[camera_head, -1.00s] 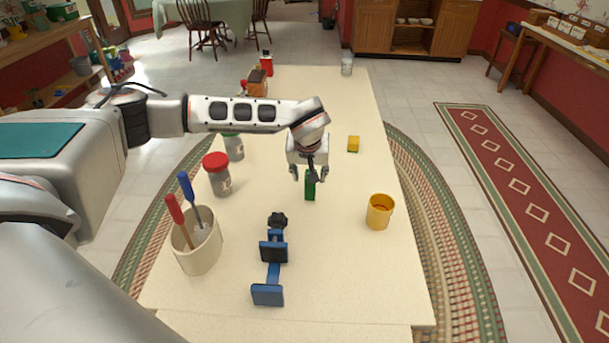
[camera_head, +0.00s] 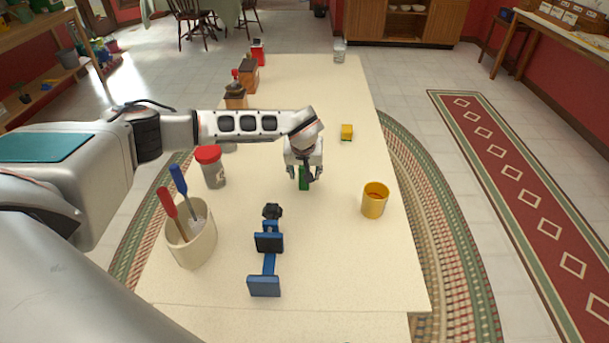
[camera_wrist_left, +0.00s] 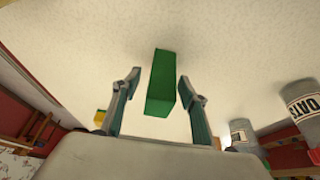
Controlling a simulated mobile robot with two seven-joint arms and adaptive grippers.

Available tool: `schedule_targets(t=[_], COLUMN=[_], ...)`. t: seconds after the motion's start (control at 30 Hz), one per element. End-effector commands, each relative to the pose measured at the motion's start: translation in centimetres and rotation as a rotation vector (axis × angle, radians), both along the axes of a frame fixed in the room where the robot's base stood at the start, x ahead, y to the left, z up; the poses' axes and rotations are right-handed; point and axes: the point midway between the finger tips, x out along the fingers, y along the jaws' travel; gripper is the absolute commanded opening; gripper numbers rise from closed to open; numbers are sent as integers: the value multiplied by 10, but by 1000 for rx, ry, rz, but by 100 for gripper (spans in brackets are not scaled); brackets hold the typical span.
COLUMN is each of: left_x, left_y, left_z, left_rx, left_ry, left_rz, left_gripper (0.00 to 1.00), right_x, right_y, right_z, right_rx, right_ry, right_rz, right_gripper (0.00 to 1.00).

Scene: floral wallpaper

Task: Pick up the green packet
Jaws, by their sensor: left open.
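The green packet (camera_head: 304,178) stands on the cream table, partly hidden behind my left gripper (camera_head: 305,176) in the head view. In the left wrist view the green packet (camera_wrist_left: 162,82) lies between the two spread fingers of my left gripper (camera_wrist_left: 157,84). There is a visible gap on each side, so the fingers do not appear to touch it. My left gripper is open and pointing down at it. My right gripper is in neither view.
A yellow mug (camera_head: 374,201) stands to the right and a yellow block (camera_head: 347,132) behind. A red-lidded jar (camera_head: 211,167), a crock with tools (camera_head: 191,240) and a blue clamp (camera_head: 267,255) stand left and in front. The table's right side is fairly clear.

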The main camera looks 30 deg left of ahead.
Motion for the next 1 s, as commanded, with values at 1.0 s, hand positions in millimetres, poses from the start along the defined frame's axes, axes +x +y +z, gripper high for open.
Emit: schedule_targets(t=[1.0], left_x=[1], left_y=[1], left_z=[45], left_rx=[0], left_ry=[-4], left_rz=[1], left_gripper=[5], right_x=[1], right_y=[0], right_z=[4], right_rx=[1], right_ry=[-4], right_rz=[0], right_gripper=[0])
